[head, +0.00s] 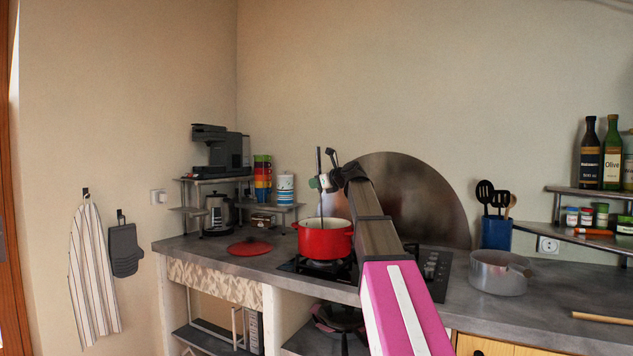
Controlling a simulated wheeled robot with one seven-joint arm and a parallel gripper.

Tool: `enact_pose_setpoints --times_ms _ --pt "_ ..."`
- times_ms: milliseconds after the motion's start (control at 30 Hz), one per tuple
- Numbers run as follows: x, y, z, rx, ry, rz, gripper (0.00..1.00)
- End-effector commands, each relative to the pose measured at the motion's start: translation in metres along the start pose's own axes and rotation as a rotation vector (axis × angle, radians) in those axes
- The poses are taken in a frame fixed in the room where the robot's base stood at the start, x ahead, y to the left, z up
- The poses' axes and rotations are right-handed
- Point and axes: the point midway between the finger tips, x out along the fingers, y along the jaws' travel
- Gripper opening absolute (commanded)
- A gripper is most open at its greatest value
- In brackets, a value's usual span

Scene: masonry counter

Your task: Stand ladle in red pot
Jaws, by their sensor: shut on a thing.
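The red pot (326,241) stands on the stove (290,266), open at the top. My gripper (322,183) is above the pot and is shut on the ladle (320,205). The ladle is dark, thin and nearly upright. Its handle end sticks up above my gripper and its lower part runs down into the pot's opening. The bowl of the ladle is hidden behind the pot's front wall, so I cannot tell whether it touches the bottom.
A red lid (250,247) lies on the counter (205,245) left of the stove. A grey saucepan (498,275) and a blue utensil holder (496,234) stand to the right. A kettle (218,214) and stacked coloured cups (263,178) are at the back left.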

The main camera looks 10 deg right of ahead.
Motion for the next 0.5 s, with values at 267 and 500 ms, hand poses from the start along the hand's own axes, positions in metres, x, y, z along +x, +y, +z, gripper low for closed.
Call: enact_pose_setpoints --times_ms 267,500 --pt "0.0003 0.0001 -0.0013 -0.001 -0.001 -0.001 0.00" --pt "0.0003 0.0001 -0.0013 0.000 -0.001 -0.001 0.47"
